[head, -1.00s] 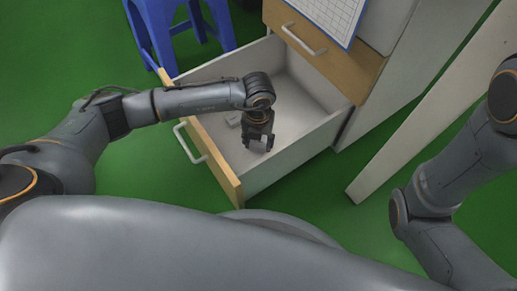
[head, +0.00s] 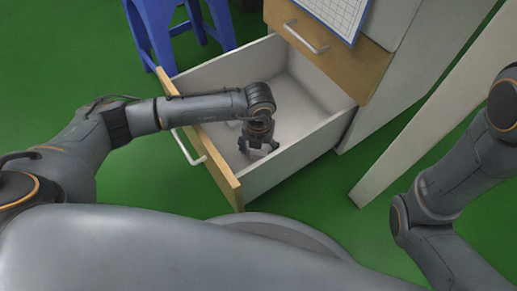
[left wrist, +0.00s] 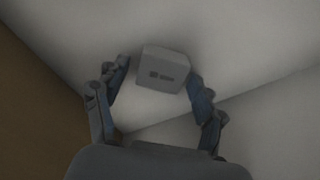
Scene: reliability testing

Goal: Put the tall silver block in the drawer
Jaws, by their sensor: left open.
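The open drawer (head: 309,144) has white walls and a wooden front. My left gripper (head: 259,152) points down inside it, near the wooden front, with its fingers spread. In the left wrist view, a small grey silver block (left wrist: 164,70) with dark print on its face lies on the pale drawer floor. The fingertips of my left gripper (left wrist: 160,76) are on either side of the block's near part, and the gripper is open. I cannot tell whether they touch it. In the head view the block is mostly hidden by my arm. My right gripper is out of view.
The cabinet (head: 385,60) stands behind the drawer, with a closed wooden drawer and a gridded sheet (head: 332,14). A blue stool (head: 160,30) stands at the upper left. A pale slanted panel (head: 430,110) is at the right. Green floor lies around.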

